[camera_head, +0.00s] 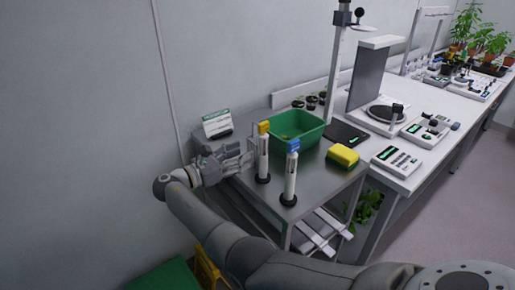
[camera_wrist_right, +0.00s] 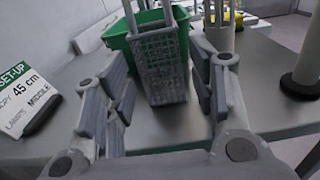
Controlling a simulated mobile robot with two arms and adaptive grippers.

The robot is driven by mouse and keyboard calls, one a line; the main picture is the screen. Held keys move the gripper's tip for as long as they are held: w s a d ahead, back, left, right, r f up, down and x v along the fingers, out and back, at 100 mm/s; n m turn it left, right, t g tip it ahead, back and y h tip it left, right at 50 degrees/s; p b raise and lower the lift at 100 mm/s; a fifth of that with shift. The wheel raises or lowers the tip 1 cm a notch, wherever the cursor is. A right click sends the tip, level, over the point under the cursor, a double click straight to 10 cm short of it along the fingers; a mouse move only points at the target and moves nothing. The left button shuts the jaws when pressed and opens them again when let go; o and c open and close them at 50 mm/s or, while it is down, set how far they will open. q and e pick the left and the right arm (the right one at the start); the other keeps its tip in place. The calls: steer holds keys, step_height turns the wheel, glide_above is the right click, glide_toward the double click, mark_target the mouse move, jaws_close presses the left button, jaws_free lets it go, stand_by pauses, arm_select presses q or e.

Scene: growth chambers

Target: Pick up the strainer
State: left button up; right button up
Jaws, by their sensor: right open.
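The strainer (camera_wrist_right: 162,62) is a grey mesh basket with an upright handle. In the right wrist view it stands on the metal table between the two spread fingers of my right gripper (camera_wrist_right: 160,75), in front of the green bin (camera_wrist_right: 118,36). My right gripper (camera_head: 240,163) is open, with visible gaps on both sides of the strainer. In the head view the gripper is low over the left side of the table, and the strainer is hard to make out beside its fingers. My left gripper is not in view.
Two white bottles, one yellow-topped (camera_head: 263,158) and one blue-topped (camera_head: 291,176), stand to the right of the gripper. A set-up sign (camera_head: 217,124) stands behind it. The front left tabletop is mostly clear.

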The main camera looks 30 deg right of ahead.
mark_target(251, 149)
steer(key=shift+w+d+f, duration=0.1)
steer(key=shift+w+d, duration=0.05)
steer(key=shift+d, duration=0.3)
steer(key=shift+w+d, duration=0.1)
steer(key=shift+d, duration=0.2)
steer(key=d+p, duration=0.1)
steer(key=d, duration=0.3)
steer(key=shift+w+d, duration=0.1)
steer(key=shift+d, duration=0.05)
steer(key=c, duration=0.6)
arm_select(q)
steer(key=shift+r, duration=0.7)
arm_select(e)
steer(key=shift+c, duration=0.7)
